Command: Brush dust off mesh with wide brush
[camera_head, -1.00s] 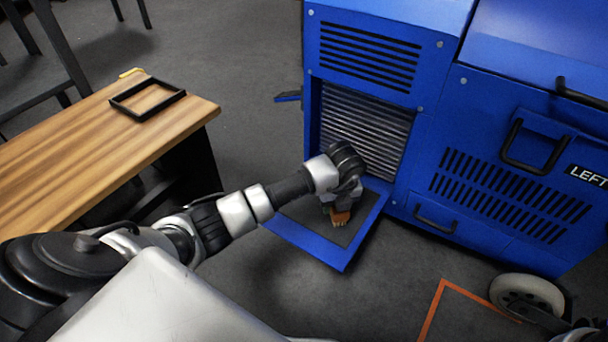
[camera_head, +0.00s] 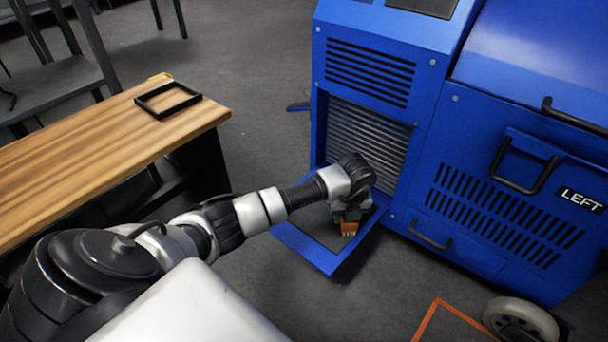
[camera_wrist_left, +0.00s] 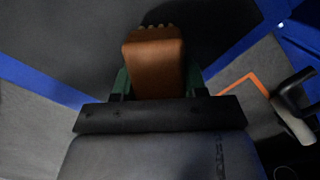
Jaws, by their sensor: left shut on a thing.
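My left gripper (camera_head: 351,212) is shut on a brush with an orange-brown block (camera_head: 348,228). In the left wrist view the brush (camera_wrist_left: 153,62) sits between the green fingers of the gripper (camera_wrist_left: 158,85), with small tips showing at its far end. The brush is over a dark, mesh-like panel (camera_head: 318,226) in a lowered blue frame (camera_head: 318,260), near the right edge in the head view. The dark panel also shows in the left wrist view (camera_wrist_left: 60,35). I cannot tell whether the bristles touch it, and no dust is clear. My right gripper is out of view.
The blue machine (camera_head: 425,120) stands behind, with a slatted opening (camera_head: 365,135) above the lowered frame. A wooden table (camera_head: 90,150) with a black rectangular frame (camera_head: 168,100) is at left. A wheel (camera_head: 520,322) and orange floor line (camera_head: 440,312) are at lower right.

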